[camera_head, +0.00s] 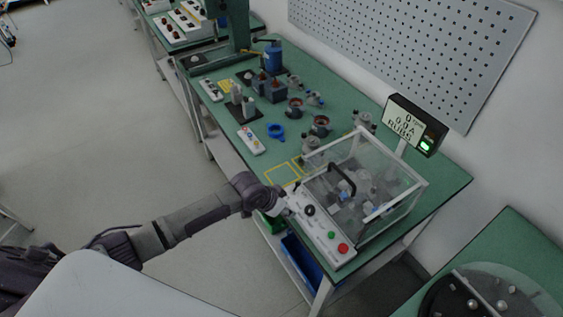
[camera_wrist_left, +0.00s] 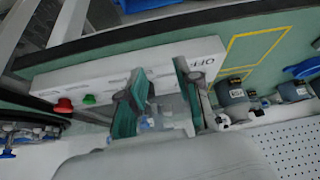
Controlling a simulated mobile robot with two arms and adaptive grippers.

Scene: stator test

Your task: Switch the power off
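A white control box (camera_head: 322,228) runs along the front edge of the green bench. It bears a black knob (camera_head: 309,210), a green button (camera_head: 331,235) and a red button (camera_head: 343,248). In the left wrist view the box (camera_wrist_left: 100,80) shows the red button (camera_wrist_left: 63,106), the green button (camera_wrist_left: 89,99) and an "OFF" label (camera_wrist_left: 203,62) beside one finger. My left gripper (camera_wrist_left: 162,78) is over the box's labelled end, its two fingers apart with a gap between them. Any switch there is hidden by the fingers. My right gripper is out of view.
A clear-walled enclosure (camera_head: 418,183) stands right behind the box. A display (camera_head: 412,123) with a lit green light (camera_head: 425,146) stands at the bench's back. Stator parts and a blue ring (camera_head: 275,131) lie farther left. A yellow-outlined square (camera_head: 283,175) is empty.

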